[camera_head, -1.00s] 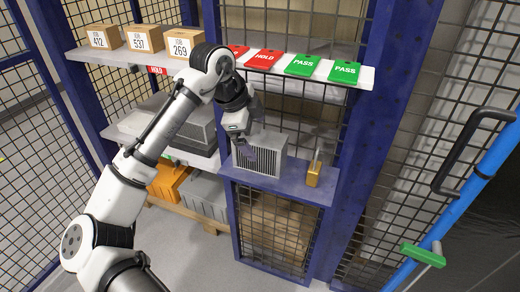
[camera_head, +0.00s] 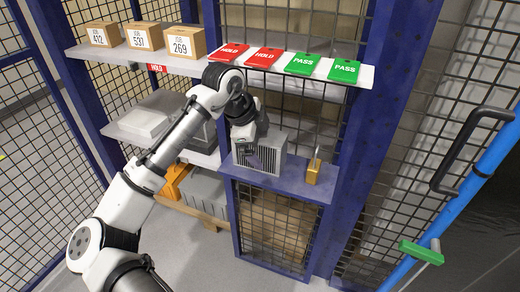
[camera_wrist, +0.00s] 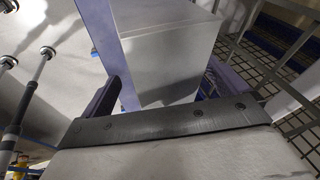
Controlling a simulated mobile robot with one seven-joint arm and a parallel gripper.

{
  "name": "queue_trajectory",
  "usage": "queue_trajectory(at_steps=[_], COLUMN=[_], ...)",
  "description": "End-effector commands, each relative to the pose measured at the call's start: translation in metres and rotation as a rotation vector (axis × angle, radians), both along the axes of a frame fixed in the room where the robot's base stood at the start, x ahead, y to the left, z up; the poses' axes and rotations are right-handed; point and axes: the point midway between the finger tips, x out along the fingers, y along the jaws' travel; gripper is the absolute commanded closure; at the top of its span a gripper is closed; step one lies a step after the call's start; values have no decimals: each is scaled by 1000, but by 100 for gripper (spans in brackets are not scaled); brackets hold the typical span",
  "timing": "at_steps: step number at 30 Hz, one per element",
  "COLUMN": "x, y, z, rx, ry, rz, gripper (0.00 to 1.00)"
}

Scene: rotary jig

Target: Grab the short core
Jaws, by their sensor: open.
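A grey finned block, which looks like the short core (camera_head: 268,154), stands upright on the small blue shelf. My gripper (camera_head: 250,152) is at its upper left part and hides some of it. In the wrist view, a plain grey block (camera_wrist: 172,50), apparently the same core, fills the upper middle. My open gripper (camera_wrist: 160,88) has one finger at its left and one at its right. I cannot tell whether the fingers touch it.
A brass padlock (camera_head: 313,173) sits right of the core on the blue shelf (camera_head: 290,186). Red HOLD and green PASS tags (camera_head: 303,64) lie on the white ledge above. Boxes (camera_head: 184,42) stand on the left shelf. Mesh panels and blue posts close in both sides.

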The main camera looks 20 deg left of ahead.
Motion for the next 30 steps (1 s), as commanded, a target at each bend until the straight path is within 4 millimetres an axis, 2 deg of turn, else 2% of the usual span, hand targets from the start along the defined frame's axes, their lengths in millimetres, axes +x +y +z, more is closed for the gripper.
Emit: queue_trajectory(at_steps=[10,11,30], x=[0,0,0], y=[0,0,0], z=[-1,-1,-3], rx=[0,0,1], ry=[1,1,2], rz=[0,0,0], gripper=[2,4,88])
